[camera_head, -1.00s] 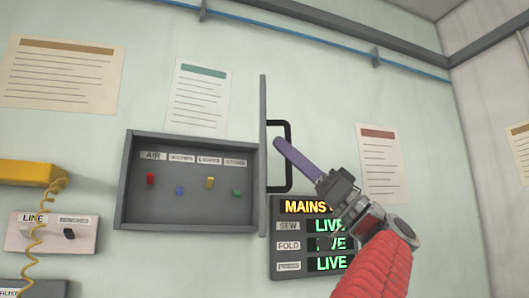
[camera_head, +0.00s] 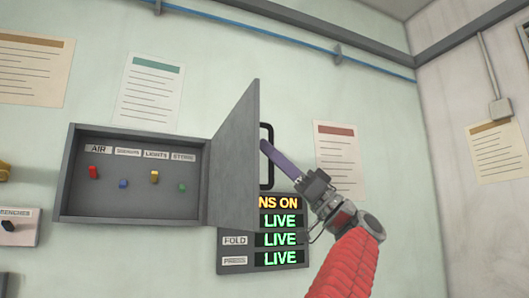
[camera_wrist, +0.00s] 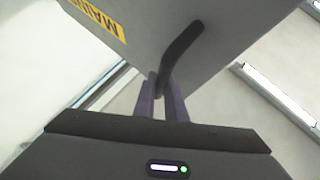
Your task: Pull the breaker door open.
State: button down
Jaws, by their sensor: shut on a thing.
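The grey breaker door (camera_head: 236,165) stands swung open at the right edge of the breaker box (camera_head: 66,178). Its inner face shows in the body camera view. The dark door handle (camera_head: 269,135) is on its far side; it also shows in the wrist view (camera_wrist: 183,45), on the grey outer face with a yellow label. My gripper (camera_head: 267,148), with purple fingers, reaches in from the right and is shut on the handle. In the wrist view the fingers (camera_wrist: 165,98) meet at the handle's lower end.
Inside the box are several coloured switches (camera_head: 154,177) under labels. A status board (camera_head: 283,240) reading LIVE hangs below the door, partly hidden by it and my arm. Paper notices (camera_head: 149,92) hang on the wall. A blue pipe (camera_head: 263,38) runs along the top.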

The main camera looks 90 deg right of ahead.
jog(key=shift+s, duration=0.15)
jog(key=c, duration=1.8)
grip_release()
jog(key=shift+d, duration=0.1)
jog(key=shift+s+f, duration=0.1)
jog(key=v, duration=1.3)
jog(key=shift+s+f, duration=0.25)
